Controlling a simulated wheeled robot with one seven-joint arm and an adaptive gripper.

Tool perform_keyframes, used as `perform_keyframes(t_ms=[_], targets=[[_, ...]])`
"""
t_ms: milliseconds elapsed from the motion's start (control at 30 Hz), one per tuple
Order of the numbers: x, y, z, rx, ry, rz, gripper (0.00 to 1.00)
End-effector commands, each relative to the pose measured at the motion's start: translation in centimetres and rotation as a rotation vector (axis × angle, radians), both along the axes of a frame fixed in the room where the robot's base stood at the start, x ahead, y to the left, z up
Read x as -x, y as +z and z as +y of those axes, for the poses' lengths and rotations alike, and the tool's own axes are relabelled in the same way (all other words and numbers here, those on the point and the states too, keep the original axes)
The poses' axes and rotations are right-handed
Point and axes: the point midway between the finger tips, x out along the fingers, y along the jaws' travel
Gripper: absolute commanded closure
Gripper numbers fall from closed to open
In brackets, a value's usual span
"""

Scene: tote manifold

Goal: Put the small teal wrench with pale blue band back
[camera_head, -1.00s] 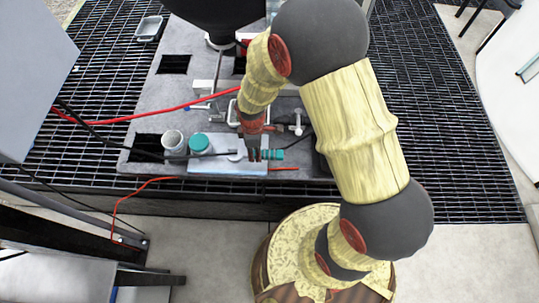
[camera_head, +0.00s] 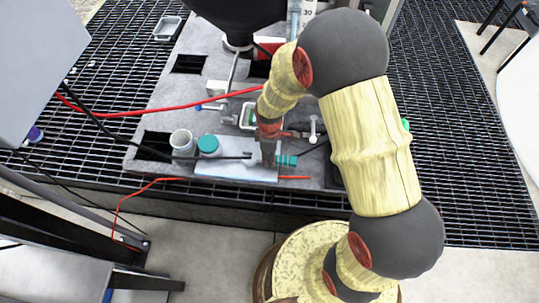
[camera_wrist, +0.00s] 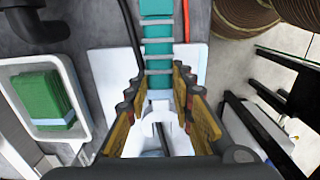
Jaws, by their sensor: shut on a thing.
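The small teal wrench (camera_wrist: 158,48) shows in the wrist view with a ribbed teal handle crossed by pale bands. Its pale head end lies between my fingers. My gripper (camera_wrist: 159,85) is shut on it, with one finger on each side. In the head view the teal handle (camera_head: 287,160) sticks out to the right of my gripper (camera_head: 268,158), over the right part of a pale plate (camera_head: 225,171). The fingers hide the wrench's head end there. I cannot tell whether the wrench touches the plate.
A white cup (camera_head: 181,143) and a teal-lidded jar (camera_head: 208,146) stand left of my gripper. A white tray (camera_wrist: 80,85) holds a green block. A black hose (camera_wrist: 130,35) and an orange-red cable (camera_wrist: 187,20) run close by. A dark hopper (camera_head: 235,15) hangs at the back.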

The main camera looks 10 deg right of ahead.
Motion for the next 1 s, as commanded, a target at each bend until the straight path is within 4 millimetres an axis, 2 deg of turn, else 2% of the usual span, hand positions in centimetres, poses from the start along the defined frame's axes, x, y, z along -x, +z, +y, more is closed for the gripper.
perform_keyframes(t_ms=[133, 1000], targets=[[0.0, -0.9, 0.0, 0.0, 0.0, -0.001, 1.0], [0.0, -1.7, 0.0, 0.0, 0.0, -0.001, 1.0]])
